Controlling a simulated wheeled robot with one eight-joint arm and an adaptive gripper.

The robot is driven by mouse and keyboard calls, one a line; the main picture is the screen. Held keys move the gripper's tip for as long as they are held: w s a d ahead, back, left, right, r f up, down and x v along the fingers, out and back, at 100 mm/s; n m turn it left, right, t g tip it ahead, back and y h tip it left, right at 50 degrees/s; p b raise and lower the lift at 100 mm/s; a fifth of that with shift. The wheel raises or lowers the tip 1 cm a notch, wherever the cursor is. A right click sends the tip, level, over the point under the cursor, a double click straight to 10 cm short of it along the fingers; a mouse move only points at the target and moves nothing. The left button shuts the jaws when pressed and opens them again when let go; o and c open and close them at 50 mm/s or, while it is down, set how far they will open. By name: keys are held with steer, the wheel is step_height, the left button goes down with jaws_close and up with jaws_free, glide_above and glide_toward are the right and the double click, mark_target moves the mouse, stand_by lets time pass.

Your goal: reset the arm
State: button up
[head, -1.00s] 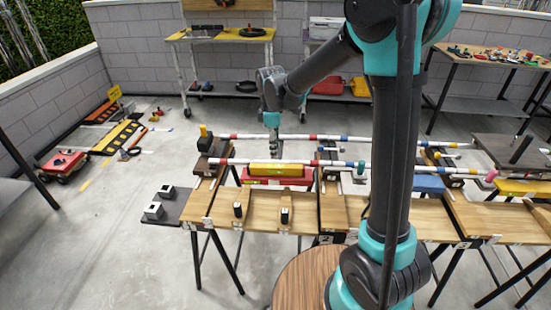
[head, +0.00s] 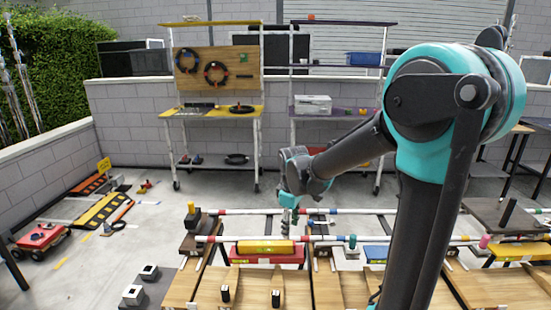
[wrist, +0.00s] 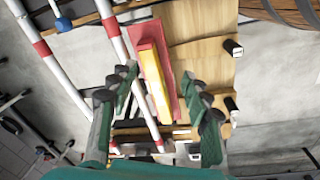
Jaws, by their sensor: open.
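My arm reaches from the right side of the head view, with its elbow raised. My gripper (head: 287,222) hangs over the far part of the wooden workbench, close to the striped poles. In the wrist view my gripper (wrist: 163,95) has its two green and dark fingers spread wide apart with nothing held between them. Beneath and between the fingers lies a yellow bar (wrist: 154,80) along a red block (wrist: 172,65). In the head view the yellow bar (head: 265,246) lies on the red block (head: 270,258), just left of my gripper.
A pegboard rack (head: 215,75) stands by the wall. A red toy truck (head: 40,238) is on the floor at left.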

steer(key=s+d+f+m+t, duration=0.1)
steer(key=s+d+f+m, duration=0.2)
steer(key=s+d+m, duration=0.3)
steer(key=s+d+f+m+t, duration=0.2)
steer(key=s+d+m, duration=0.4)
steer(key=s+d, duration=0.3)
steer(key=shift+s+f+m, duration=0.25)
steer(key=shift+f+m, duration=0.05)
steer(key=shift+f, duration=0.6)
